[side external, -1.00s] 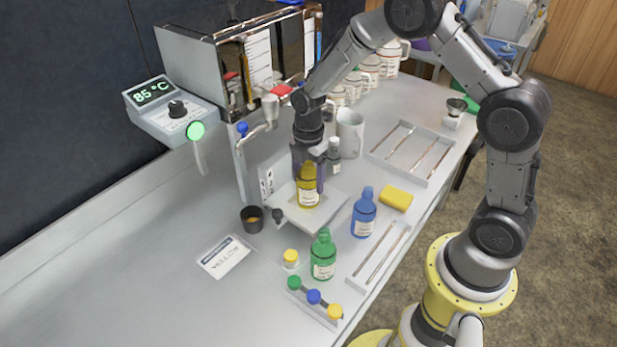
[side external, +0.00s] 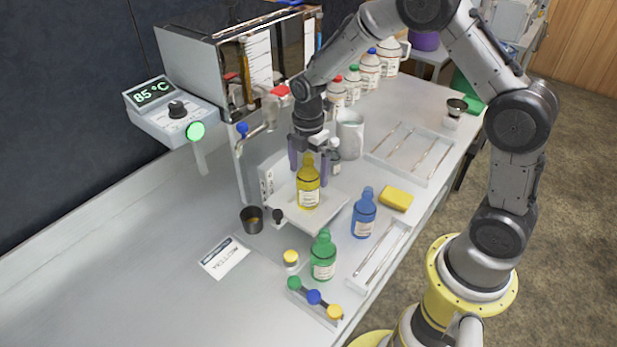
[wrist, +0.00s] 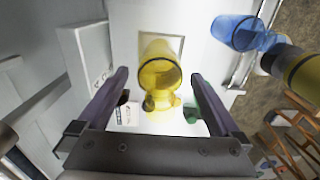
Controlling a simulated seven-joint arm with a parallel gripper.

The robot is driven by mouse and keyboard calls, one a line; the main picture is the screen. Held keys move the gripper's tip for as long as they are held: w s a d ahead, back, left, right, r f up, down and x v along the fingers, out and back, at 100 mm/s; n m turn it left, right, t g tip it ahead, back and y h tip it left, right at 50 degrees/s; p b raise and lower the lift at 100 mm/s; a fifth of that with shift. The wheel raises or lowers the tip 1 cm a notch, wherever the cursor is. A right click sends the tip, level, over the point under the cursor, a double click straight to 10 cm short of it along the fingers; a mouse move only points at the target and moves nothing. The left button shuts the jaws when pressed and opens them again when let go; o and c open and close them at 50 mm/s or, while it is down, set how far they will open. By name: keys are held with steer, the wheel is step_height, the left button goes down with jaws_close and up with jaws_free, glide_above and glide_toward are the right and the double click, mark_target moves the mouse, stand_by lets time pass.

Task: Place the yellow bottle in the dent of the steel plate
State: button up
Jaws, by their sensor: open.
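The yellow bottle (side external: 308,186) stands upright on the pale steel plate (side external: 331,208). The wrist view shows the bottle (wrist: 158,72) from above, over a square outline in the plate that looks like the dent (wrist: 176,44). Whether its base sits fully inside the dent cannot be told. My gripper (side external: 308,168) is open, its fingers around the upper part of the bottle. In the wrist view the fingers (wrist: 159,76) stand on either side of the bottle with gaps, not touching it.
A blue bottle (side external: 364,216) stands right of the plate and a green bottle (side external: 323,260) in front. The evaporator (side external: 225,75) stands behind.

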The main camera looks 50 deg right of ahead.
step_height(320, 180, up, 5)
steer(key=shift+r, duration=0.1)
steer(key=s+r+m+t, duration=0.1)
steer(key=s+r+m, duration=0.35)
steer(key=r, duration=0.35)
steer(key=s+a+r+m+t, duration=0.1)
steer(key=s+r+m+t, duration=0.1)
steer(key=s+m, duration=0.4)
steer(key=s+a+r+m+t, duration=0.1)
steer(key=s+r+m, duration=0.4)
steer(key=s, duration=0.9)
steer(key=shift+m+t, duration=0.8)
steer(key=shift+m, duration=0.45)
